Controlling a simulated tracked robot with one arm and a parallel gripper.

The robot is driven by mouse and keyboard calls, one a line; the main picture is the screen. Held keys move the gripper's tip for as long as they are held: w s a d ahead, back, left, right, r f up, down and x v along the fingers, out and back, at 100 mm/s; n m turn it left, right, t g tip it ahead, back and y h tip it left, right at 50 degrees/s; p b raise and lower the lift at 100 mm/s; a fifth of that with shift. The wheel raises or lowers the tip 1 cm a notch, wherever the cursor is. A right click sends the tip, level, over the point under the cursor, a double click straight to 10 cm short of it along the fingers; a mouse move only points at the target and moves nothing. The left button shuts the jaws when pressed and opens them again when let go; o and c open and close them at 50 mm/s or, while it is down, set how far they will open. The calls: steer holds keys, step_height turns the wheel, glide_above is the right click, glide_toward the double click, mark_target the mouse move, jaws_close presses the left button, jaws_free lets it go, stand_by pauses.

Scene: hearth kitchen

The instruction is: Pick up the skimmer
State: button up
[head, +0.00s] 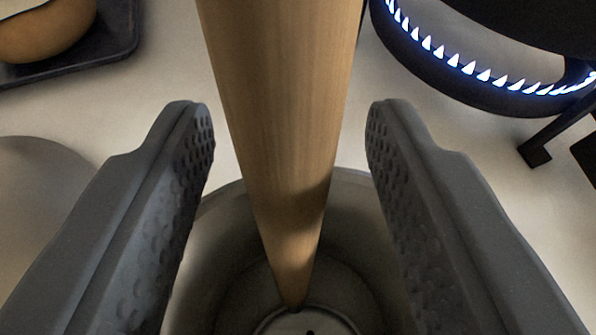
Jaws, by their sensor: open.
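A long wooden shaft (282,120), which looks like the skimmer's handle, rises from a round dark grey container (355,240) and runs up out of the top of the view. It narrows toward its lower end. A small round rim (275,322) with a dark spot shows at that end; I cannot tell whether it is the skimmer's head or part of the container. My gripper (290,140) is open. Its two dark, dimpled fingers stand on either side of the shaft with a gap on both sides, above the container's mouth.
A lit gas burner ring (470,75) with bluish-white flames is at the upper right, its dark leg (545,145) beside it. A dark tray (110,50) holding a brown rounded item (40,32) is at the upper left. A smooth grey rounded thing (35,195) is at left.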

steer(key=shift+w+f, duration=0.2)
steer(key=shift+w, duration=0.05)
jaws_close()
steer(key=shift+r, duration=0.15)
